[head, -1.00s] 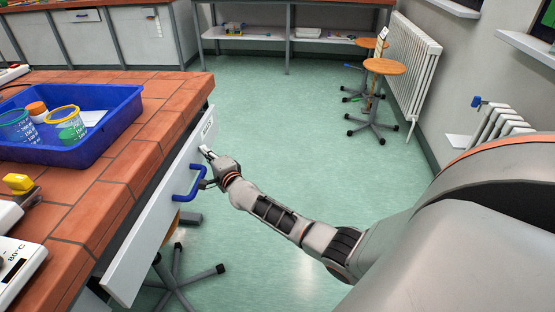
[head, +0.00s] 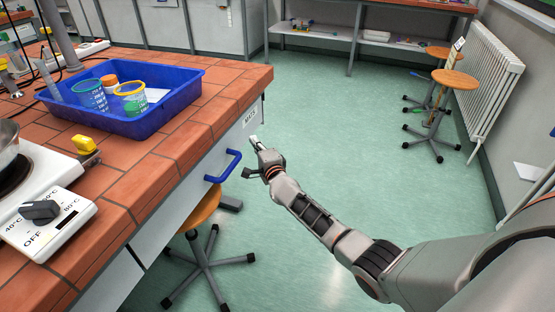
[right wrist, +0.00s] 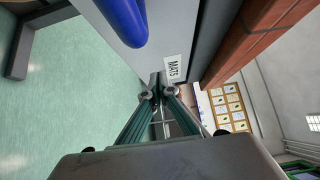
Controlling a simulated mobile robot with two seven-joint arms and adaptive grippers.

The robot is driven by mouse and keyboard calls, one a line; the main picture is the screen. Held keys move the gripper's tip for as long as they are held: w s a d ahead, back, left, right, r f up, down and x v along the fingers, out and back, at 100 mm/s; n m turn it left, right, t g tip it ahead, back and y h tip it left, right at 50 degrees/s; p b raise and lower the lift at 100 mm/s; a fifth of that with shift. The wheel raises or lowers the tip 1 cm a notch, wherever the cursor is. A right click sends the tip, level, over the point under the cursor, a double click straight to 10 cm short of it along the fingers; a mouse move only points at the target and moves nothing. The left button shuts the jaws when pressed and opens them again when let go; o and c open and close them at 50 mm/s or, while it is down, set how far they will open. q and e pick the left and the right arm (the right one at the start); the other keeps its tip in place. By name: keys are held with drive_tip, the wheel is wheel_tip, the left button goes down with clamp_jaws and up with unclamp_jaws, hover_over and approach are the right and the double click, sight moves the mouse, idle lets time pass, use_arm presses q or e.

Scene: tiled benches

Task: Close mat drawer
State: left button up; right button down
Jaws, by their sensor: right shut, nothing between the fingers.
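The mat drawer has a white front (head: 212,157) with a blue bar handle (head: 225,166) and a label by its far end. In the right wrist view the label reads MATS (right wrist: 173,68), and the blue handle (right wrist: 126,20) is at the top. In the head view the front sits close under the bench's tiled edge, with no clear gap showing. My right gripper (head: 254,145) is shut and empty, its tips at the drawer front just below the label. In the right wrist view its tips (right wrist: 158,90) are beside the label; contact is hard to tell. My left gripper is out of view.
A blue tray (head: 150,128) with beakers stands on the tiled bench (head: 150,172). A hotplate (head: 60,190) is at the near left. A stool (head: 205,208) stands below the drawer. Two stools (head: 452,80) stand by the radiator.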

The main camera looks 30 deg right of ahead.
use_arm(q)
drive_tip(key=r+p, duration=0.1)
drive_tip(key=p, duration=0.2)
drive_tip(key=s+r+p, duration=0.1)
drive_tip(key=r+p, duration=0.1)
drive_tip(key=p, duration=0.1)
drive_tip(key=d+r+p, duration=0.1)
drive_tip(key=p, duration=0.1)
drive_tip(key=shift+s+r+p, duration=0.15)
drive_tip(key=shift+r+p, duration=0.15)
drive_tip(key=shift+p, duration=0.1)
use_arm(e)
drive_tip(key=s+a+f+n+g+y, duration=0.1)
drive_tip(key=s+n, duration=0.6)
drive_tip(key=s, duration=1)
drive_tip(key=s+a+f+n+g+y, duration=0.1)
drive_tip(key=s+a+f+n+g, duration=0.3)
drive_tip(key=s, duration=1.3)
drive_tip(key=s+a+f+n+g+y, duration=0.1)
drive_tip(key=s+a+f+n, duration=0.4)
drive_tip(key=s+n, duration=0.7)
drive_tip(key=s+a+g, duration=0.1)
drive_tip(key=s, duration=0.4)
drive_tip(key=shift+s+a+f+y, duration=0.25)
drive_tip(key=shift+a+y, duration=0.05)
drive_tip(key=shift+y, duration=0.1)
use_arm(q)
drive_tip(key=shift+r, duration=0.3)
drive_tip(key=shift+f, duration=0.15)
